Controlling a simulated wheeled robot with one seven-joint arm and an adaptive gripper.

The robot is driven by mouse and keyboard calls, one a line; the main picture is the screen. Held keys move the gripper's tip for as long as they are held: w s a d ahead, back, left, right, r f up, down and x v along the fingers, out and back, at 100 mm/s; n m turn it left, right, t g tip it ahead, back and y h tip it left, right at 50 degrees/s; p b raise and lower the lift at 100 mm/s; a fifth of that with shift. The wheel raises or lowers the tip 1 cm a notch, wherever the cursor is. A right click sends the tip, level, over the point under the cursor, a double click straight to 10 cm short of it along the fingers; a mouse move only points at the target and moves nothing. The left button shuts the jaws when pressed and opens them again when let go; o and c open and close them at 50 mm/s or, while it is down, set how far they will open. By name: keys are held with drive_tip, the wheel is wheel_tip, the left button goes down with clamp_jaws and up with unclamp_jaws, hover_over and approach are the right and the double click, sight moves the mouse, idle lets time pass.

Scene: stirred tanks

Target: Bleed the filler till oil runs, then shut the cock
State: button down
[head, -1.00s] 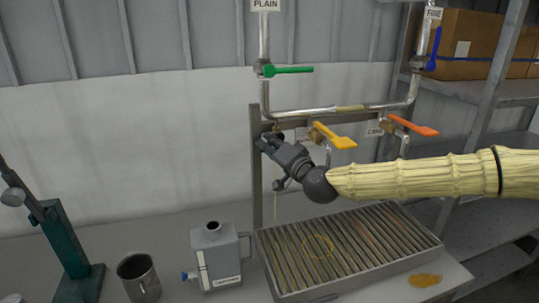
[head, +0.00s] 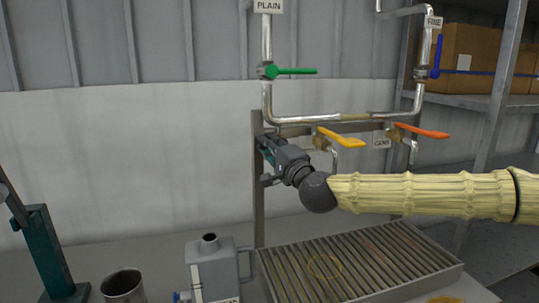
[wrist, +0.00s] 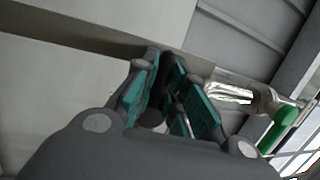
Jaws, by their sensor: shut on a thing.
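My gripper (head: 266,147) is at the left end of the filler pipework, in front of a grey upright post (head: 258,215). In the wrist view its teal-padded fingers (wrist: 168,100) are closed around a dark handle-like part (wrist: 167,75). That part looks like the cock's handle, but the fingers hide most of it, so I cannot tell its setting. The steel filler pipe (head: 330,119) runs just above my gripper. I see no stream of oil below the gripper. An amber ring-shaped oil mark (head: 325,267) shows on the slatted drip tray (head: 460,270).
Yellow (head: 341,138) and orange (head: 421,131) levers sit to the right on the pipe. Green (head: 295,71) and blue (head: 438,55) levers are above. A grey can (head: 212,268), a metal mug (head: 123,285) and a teal stand (head: 48,255) stand at lower left.

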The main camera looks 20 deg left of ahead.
drive_tip(key=shift+f, duration=0.15)
idle(0.4)
drive_tip(key=c, duration=1.5)
unclamp_jaws()
drive_tip(key=shift+d, duration=0.1)
drive_tip(key=shift+o, duration=0.2)
drive_tip(key=v, duration=1.2)
drive_tip(key=shift+s, duration=0.1)
